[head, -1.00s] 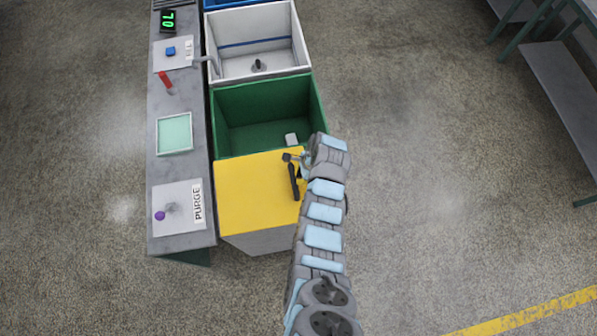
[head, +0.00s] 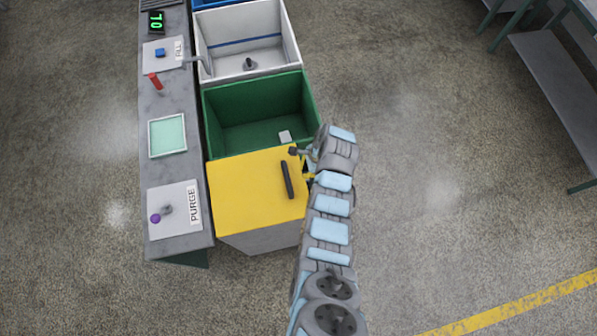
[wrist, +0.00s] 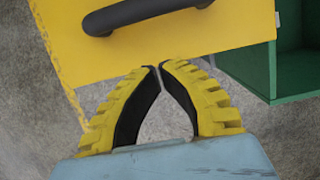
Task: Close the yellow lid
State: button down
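The yellow lid (head: 240,195) lies flat over the near box in the head view, its dark bar handle (head: 287,180) near its right edge. In the wrist view the lid (wrist: 190,45) fills the top, with the dark handle (wrist: 140,12) at the upper edge. My gripper (wrist: 160,66) has yellow-ribbed fingers with their tips together and nothing visible between them. The tips overlap the lid's edge in the wrist view; I cannot tell whether they touch it. In the head view my arm mostly hides the gripper beside the lid's right edge.
An open green bin (head: 255,108) with a small pale block (head: 285,136) adjoins the lidded box. An open white bin (head: 247,40) stands beyond it. A grey counter (head: 165,115) with a PURGE panel (head: 175,210) runs along the left.

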jog(key=b+v, duration=0.1)
jog(key=v, duration=0.8)
jog(key=shift+r, duration=0.4)
jog(key=shift+w, duration=0.1)
